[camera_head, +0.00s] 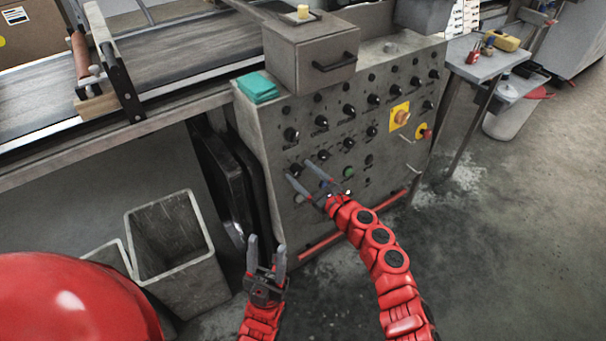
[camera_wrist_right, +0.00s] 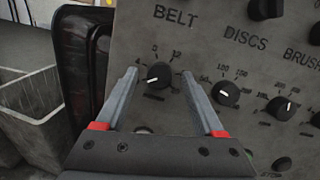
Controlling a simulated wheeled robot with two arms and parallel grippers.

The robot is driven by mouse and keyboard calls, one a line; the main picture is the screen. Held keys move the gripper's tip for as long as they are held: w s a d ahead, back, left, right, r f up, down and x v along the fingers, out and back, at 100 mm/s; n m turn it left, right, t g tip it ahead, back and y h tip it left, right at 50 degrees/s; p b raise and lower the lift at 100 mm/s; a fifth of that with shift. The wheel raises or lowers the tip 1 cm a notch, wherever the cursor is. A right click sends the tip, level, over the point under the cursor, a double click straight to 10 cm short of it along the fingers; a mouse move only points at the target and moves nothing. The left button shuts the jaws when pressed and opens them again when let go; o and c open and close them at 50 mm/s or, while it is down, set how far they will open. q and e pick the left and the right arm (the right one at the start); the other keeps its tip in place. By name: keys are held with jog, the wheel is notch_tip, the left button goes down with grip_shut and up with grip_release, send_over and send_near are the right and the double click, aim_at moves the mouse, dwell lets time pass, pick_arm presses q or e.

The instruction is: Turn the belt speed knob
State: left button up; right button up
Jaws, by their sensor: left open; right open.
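The belt speed knob (camera_wrist_right: 160,74) is a black dial with a white pointer under the word BELT, with a number scale around it. In the head view it shows at the lower left of the control panel (camera_head: 295,168). My right gripper (camera_head: 299,170) is open in front of the panel, its fingers on either side of the knob in the wrist view (camera_wrist_right: 158,76). Whether the fingers touch it cannot be told. The pointer is tilted, its end toward the lower left. My left gripper (camera_head: 266,243) is open and empty, low in front of the panel's left edge.
A neighbouring DISCS knob (camera_wrist_right: 226,93) lies just right of the right finger, with another knob (camera_wrist_right: 281,108) beyond. A yellow-backed switch (camera_head: 401,116) is at the panel's right. Grey bins (camera_head: 175,230) stand at the left. A teal cloth (camera_head: 258,86) lies on top.

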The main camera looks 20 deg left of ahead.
grip_shut()
dwell(0.4)
